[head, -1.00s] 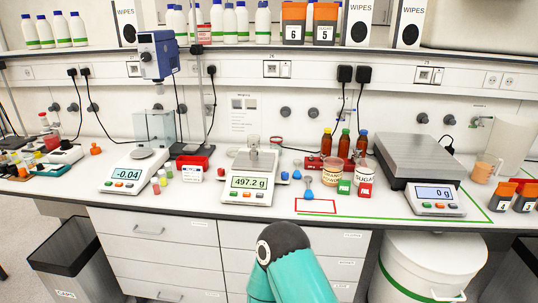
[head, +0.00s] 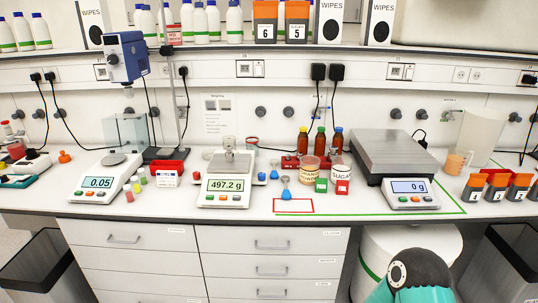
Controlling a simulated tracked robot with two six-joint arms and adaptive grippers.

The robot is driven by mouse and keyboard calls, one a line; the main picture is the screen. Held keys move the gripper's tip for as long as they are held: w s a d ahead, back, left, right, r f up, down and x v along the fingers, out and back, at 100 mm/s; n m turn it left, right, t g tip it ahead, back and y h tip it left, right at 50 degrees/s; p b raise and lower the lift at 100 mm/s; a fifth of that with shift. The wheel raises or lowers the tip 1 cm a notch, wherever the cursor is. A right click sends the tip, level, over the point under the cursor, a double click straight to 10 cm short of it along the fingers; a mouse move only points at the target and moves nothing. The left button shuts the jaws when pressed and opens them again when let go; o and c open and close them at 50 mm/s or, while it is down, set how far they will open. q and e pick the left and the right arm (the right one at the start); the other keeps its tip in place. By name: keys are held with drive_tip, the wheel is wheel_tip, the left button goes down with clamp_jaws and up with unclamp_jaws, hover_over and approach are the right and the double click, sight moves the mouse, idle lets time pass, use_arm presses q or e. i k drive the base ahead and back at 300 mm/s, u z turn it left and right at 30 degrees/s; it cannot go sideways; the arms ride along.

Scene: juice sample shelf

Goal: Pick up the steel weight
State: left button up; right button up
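I cannot single out the steel weight with certainty. The middle scale (head: 226,200) reads 497.2 g and bears a small clear jar-like item (head: 229,143) with a greyish metallic shape (head: 230,155) below it, too small to tell whether it is the weight. The large grey-plate scale (head: 396,158) at right reads 0 g and its plate is bare. The left scale (head: 98,183) reads 0.05, with an empty-looking round pan. Neither of my grippers shows; only a teal and black arm part of mine is at the bottom right.
Brown bottles in a red rack (head: 304,162), an orange powder jar (head: 309,173) and a sugar jar (head: 339,173) stand between the middle and right scales. A red-outlined rectangle (head: 294,206) on the front bench is empty. Orange-and-black containers (head: 473,187) stand far right.

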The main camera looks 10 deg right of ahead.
sight(230, 153)
drive_tip(key=z, duration=0.15)
drive_tip(key=i, duration=1)
drive_tip(key=u, duration=0.05)
